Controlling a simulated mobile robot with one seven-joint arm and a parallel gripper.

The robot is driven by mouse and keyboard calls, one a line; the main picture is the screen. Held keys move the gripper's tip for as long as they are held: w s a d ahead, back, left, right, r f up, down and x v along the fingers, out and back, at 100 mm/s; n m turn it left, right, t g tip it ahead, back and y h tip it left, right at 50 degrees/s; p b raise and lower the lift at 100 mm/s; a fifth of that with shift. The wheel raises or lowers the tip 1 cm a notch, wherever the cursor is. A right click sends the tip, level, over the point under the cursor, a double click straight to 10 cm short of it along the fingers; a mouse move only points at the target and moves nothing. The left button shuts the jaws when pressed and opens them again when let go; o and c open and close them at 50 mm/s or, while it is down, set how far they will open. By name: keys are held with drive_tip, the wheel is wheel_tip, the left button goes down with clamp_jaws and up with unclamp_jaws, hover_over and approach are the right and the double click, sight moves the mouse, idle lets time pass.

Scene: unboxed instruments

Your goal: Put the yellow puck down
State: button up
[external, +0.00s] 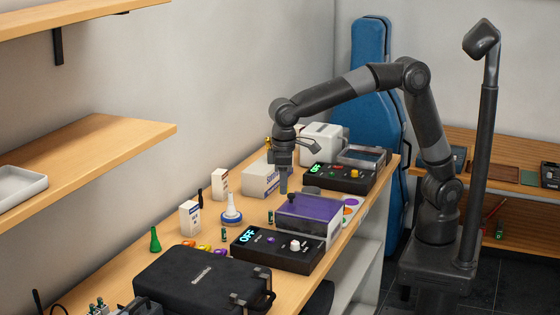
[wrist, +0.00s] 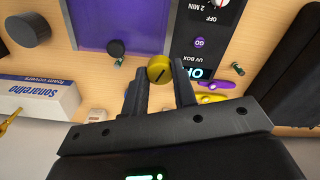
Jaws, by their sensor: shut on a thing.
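The yellow puck (wrist: 158,73) is a small round disc with a dark slot mark, held between the fingertips of my gripper (wrist: 159,85) in the wrist view. In the external view my gripper (external: 283,180) points down over the wooden bench (external: 213,262), behind the purple-topped box (external: 310,214). The puck cannot be made out there. The wrist view shows the purple surface (wrist: 92,22) and the black panel marked UV BOX (wrist: 207,30) just beyond the puck. How high the puck is above the bench is hard to tell.
A carton of foam covers (wrist: 38,98) stands close on the left in the wrist view. In the external view a blue-and-white bottle (external: 231,212), small white boxes (external: 189,218) and a black case (external: 200,280) crowd the bench.

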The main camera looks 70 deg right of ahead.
drive_tip(key=d+m, duration=1.3)
drive_tip(key=d, duration=1.7)
drive_tip(key=f, duration=0.5)
drive_tip(key=shift+w+a+f, duration=0.15)
drive_tip(key=shift+w+f, duration=0.05)
drive_tip(key=shift+f, duration=0.15)
drive_tip(key=a+f, duration=0.2)
drive_tip(key=a, duration=0.1)
drive_tip(key=w+a+f, duration=0.1)
drive_tip(key=a+f, duration=0.1)
drive_tip(key=a, duration=0.2)
drive_tip(key=w+a+f, duration=0.1)
drive_tip(key=a+f, duration=0.2)
drive_tip(key=a, duration=0.1)
drive_tip(key=shift+a+f, duration=0.1)
drive_tip(key=shift+f, duration=1.85)
drive_tip(key=shift+f, duration=0.1)
drive_tip(key=o, duration=1)
drive_tip(key=shift+c, duration=0.2)
